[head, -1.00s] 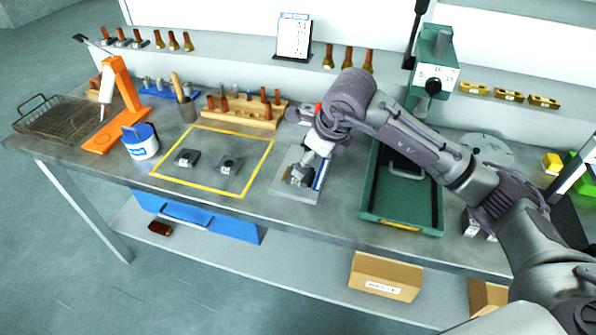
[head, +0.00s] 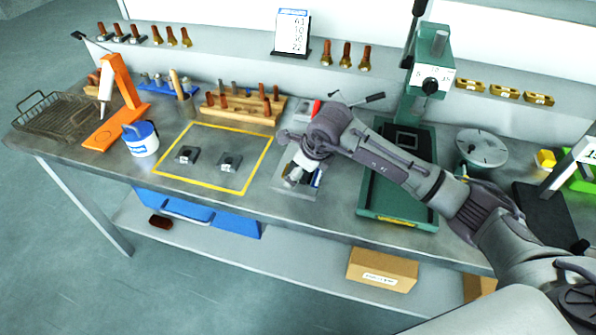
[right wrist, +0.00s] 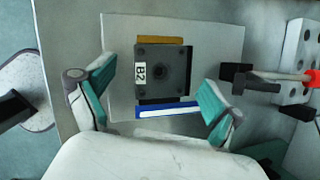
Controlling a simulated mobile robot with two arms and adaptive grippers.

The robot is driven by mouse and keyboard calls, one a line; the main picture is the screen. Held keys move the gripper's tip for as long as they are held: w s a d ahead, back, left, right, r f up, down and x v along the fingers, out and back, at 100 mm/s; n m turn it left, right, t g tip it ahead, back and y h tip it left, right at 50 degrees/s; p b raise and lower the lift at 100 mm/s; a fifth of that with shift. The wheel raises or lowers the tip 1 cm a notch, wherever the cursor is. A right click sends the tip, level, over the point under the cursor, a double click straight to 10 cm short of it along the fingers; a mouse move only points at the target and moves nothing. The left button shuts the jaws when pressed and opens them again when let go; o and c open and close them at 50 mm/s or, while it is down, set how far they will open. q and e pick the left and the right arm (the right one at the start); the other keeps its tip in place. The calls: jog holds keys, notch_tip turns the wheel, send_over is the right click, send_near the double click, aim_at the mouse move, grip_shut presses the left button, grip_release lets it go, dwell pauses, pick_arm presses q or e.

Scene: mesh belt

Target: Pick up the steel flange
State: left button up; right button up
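A dark grey square block with a round hole in its middle and a white "B2" label (right wrist: 163,70) lies on a pale plate (right wrist: 120,60), between a yellow-brown strip and a blue-white strip. It may be the steel flange; I cannot tell for certain. My right gripper (right wrist: 157,95) is open above it, with one teal-padded finger towards each side and the block apart from both pads. In the head view my right gripper (head: 302,172) points down over the plate (head: 306,190) and mostly hides the block. My left gripper is not in view.
Two small dark blocks (head: 187,154) (head: 229,161) sit inside a yellow outline left of the plate. A green press (head: 400,210) stands to the right. A red-handled tool (right wrist: 307,76) lies beside the plate. A grey disc (head: 482,147) is farther right.

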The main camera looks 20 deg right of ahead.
grip_shut()
jog(key=shift+w+r, duration=0.1)
jog(key=shift+r, duration=0.1)
dwell(0.5)
